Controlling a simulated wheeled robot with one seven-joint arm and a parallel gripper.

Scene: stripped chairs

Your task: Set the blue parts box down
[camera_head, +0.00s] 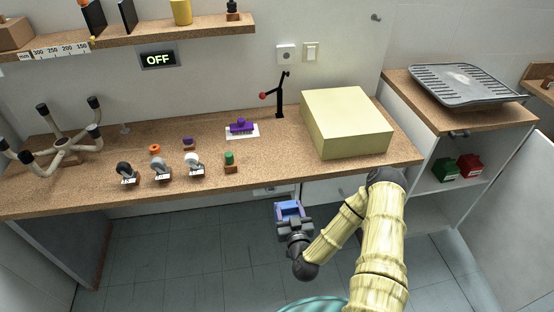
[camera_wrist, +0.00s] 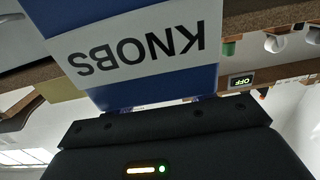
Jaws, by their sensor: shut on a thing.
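The blue parts box (camera_head: 290,208) is held in my gripper (camera_head: 292,222), in front of the workbench and over the floor in the head view. In the wrist view the blue box (camera_wrist: 120,8) fills the top middle, with a white label reading "KNOBS" upside down. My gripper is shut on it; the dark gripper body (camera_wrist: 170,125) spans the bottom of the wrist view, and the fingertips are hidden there. The box is apart from the workbench (camera_head: 90,195) in the head view.
On the bench stand a large yellow block (camera_head: 345,122), a chair base (camera_head: 62,148), several casters (camera_head: 160,168), a purple part (camera_head: 241,126) and a black stand (camera_head: 280,100). Green (camera_head: 445,170) and red (camera_head: 469,166) boxes sit on the right shelf. A grey tray (camera_head: 465,83) lies above.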

